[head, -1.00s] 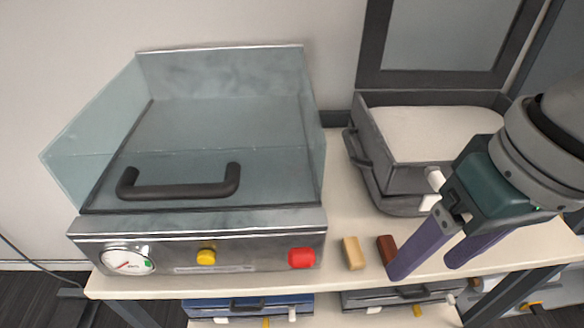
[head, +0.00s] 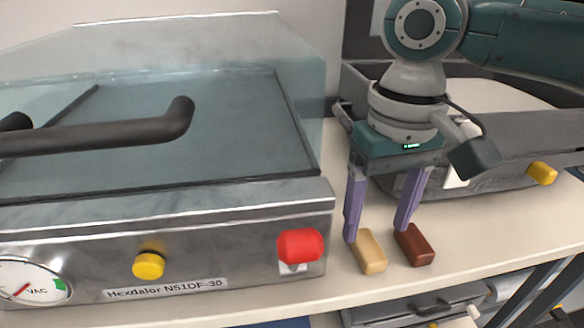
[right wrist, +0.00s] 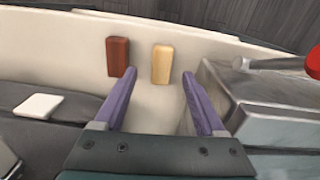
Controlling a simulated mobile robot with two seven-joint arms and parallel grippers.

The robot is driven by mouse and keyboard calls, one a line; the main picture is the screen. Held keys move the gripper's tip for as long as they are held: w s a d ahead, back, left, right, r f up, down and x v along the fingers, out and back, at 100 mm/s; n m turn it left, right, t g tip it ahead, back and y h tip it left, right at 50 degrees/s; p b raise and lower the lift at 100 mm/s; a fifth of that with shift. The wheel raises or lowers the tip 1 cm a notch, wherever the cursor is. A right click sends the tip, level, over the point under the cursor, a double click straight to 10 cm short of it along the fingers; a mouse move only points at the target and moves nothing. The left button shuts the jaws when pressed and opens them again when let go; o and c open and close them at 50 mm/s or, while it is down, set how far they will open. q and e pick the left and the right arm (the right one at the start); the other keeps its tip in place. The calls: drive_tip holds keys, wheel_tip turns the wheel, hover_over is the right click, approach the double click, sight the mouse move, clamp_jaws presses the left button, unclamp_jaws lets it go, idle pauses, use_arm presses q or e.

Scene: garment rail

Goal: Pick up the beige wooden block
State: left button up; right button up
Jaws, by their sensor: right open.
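The beige wooden block (head: 369,252) lies on the light tabletop, just right of the steel machine's red button. A dark red-brown block (head: 414,245) lies close to its right. My right gripper (head: 377,236) points down with its purple fingers spread, behind and above the blocks. In the right wrist view the beige block (right wrist: 163,65) lies beyond the fingertips, between their lines, and the red-brown block (right wrist: 118,57) lies beyond the left finger. The right gripper (right wrist: 160,78) is empty. My left gripper is not in view.
The steel machine (head: 180,240) with a glass cover and red button (head: 300,246) stands close left of the beige block. A grey case (head: 450,185) stands behind. The table's front edge (head: 370,292) is near the blocks; bare tabletop (head: 500,225) lies to the right.

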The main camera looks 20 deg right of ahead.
sight(369, 245)
wheel_tip(369, 245, down, 4)
drive_tip(key=shift+w+f+b, duration=0.15)
drive_tip(key=shift+f+b, duration=0.05)
drive_tip(key=shift+b, duration=0.25)
clamp_jaws()
idle(0.4)
